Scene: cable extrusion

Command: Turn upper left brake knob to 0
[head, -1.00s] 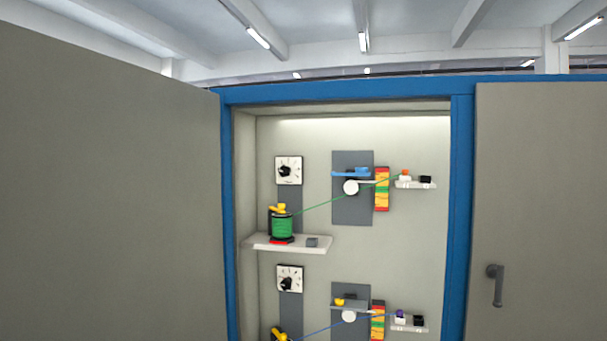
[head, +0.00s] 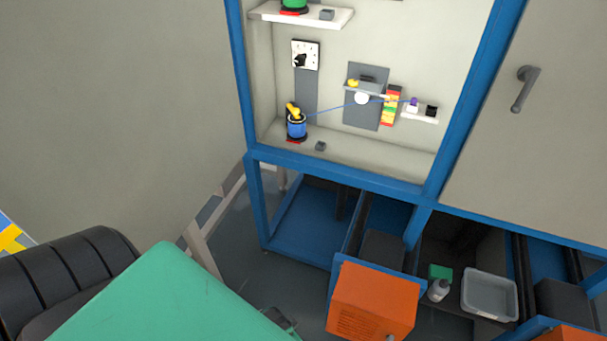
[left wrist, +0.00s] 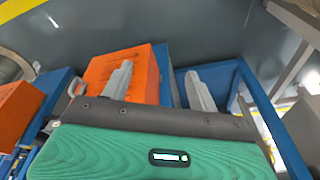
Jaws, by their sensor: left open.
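The upper brake knob is out of the head view now. The lower knob, black on a white square dial plate (head: 305,55), shows in the head view on the cabinet's back wall; its setting is too small to read. Above it, only the lower part of a green spool (head: 294,5) shows on the upper shelf (head: 328,17). My left gripper (left wrist: 160,68) shows in the left wrist view with its two grey fingers apart and nothing between them. It is low in front of the cabinet's lower frame, away from the knobs. My right gripper is in neither view.
A blue spool (head: 297,126) stands at the lower level, with a blue cable running right. Below are an orange box (head: 372,302), a grey bin (head: 490,295) and blue frame bars. An open grey door (head: 130,100) stands left; another door (head: 540,140) is right.

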